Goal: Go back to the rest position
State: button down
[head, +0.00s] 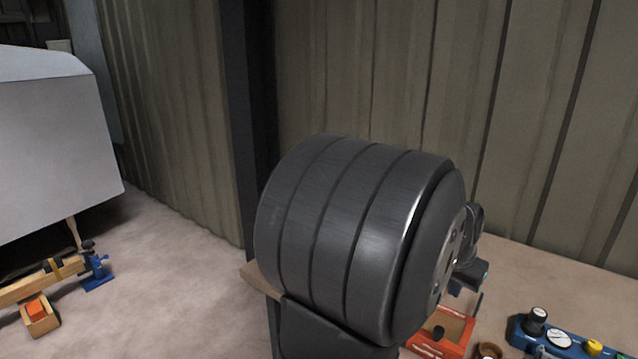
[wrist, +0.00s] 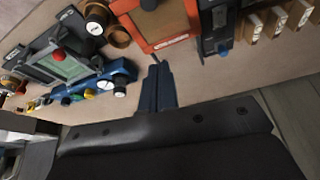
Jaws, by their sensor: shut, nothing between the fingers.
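My gripper (wrist: 158,78) shows in the wrist view as two dark blue fingers side by side, shut with nothing between them. Its tips point toward the near edge of a red-framed tray (wrist: 175,43) in the picture; I cannot tell the height between them. In the head view a large dark ribbed cylinder, likely a link of my arm, fills the middle and hides much of the bench. The fingers cannot be made out there.
A blue panel with dials (wrist: 119,76), a grey device with a screen (wrist: 70,68), brown rings (wrist: 118,37) and wooden blocks (wrist: 278,22) surround the tray. In the head view, a wooden beam (head: 40,284) and an orange-topped block (head: 40,317) lie left below a pale hull (head: 50,150).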

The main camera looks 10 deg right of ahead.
jog(key=x, duration=0.9)
jog(key=shift+s, duration=0.1)
jog(key=shift+s+a+f, duration=0.3)
jog(key=shift+s+a, duration=0.05)
jog(key=shift+a, duration=0.15)
jog(key=shift+s+a+f, duration=0.25)
jog(key=shift+s+a, duration=0.05)
jog(key=shift+a, duration=0.2)
jog(key=shift+s+a+f, duration=0.1)
jog(key=shift+s+a, duration=0.2)
jog(key=shift+a, duration=0.1)
